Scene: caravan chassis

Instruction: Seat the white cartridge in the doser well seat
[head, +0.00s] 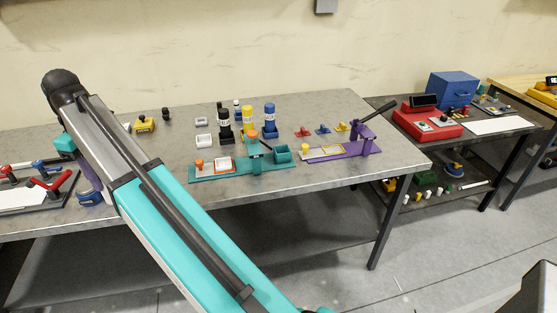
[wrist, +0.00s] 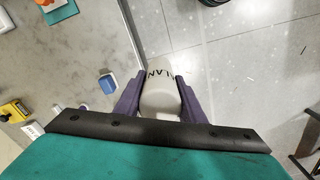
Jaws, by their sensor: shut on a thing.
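The white cartridge (wrist: 160,100), a pale cylinder with partly visible dark lettering, is held between the purple fingers of my gripper (wrist: 160,82) in the wrist view. My gripper (head: 88,178) is at the left part of the table in the head view, where my arm partly covers it; I cannot make out the cartridge there. A teal station (head: 270,165) with an upright post, apparently the doser, stands mid-table to the right, apart from my gripper. Its left end (wrist: 62,12) shows at the top left of the wrist view. I cannot make out the well seat.
Black (head: 225,126), yellow (head: 247,120) and blue (head: 269,117) bottles stand behind the teal station. A purple press (head: 350,148) is to its right. A blue block (wrist: 107,84) lies near my gripper. Grey floor (wrist: 245,60) lies beyond the table edge.

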